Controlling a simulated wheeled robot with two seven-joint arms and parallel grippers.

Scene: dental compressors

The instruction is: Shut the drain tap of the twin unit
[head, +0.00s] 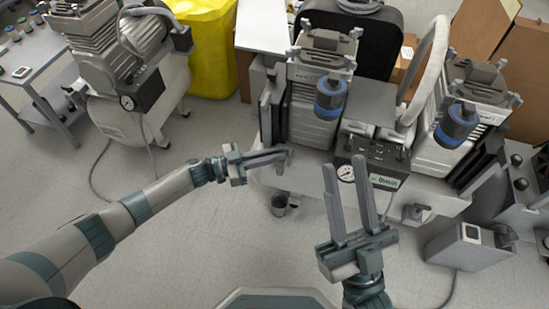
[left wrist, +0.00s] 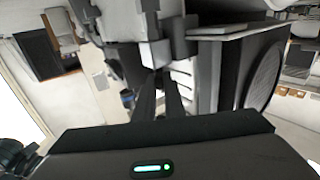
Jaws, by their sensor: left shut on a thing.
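The twin unit (head: 375,110) stands at centre right, with two blue-capped pump heads on a pale tank (head: 310,172). A round gauge (head: 346,173) and a small display sit on its front panel. My left gripper (head: 284,158) reaches in from the left to the tank's left end and is shut on a small part there, apparently the drain tap. In the left wrist view, its fingers (left wrist: 160,80) meet at a grey block (left wrist: 155,53). The tap's handle angle cannot be told. My right gripper (head: 343,164) is open and empty, in front of the gauge panel.
A small cup (head: 279,204) is on the floor below the tank's left end. Another compressor (head: 125,70) stands at left by a yellow bin (head: 208,40). A grey box (head: 468,246) is at right. The floor at front left is clear.

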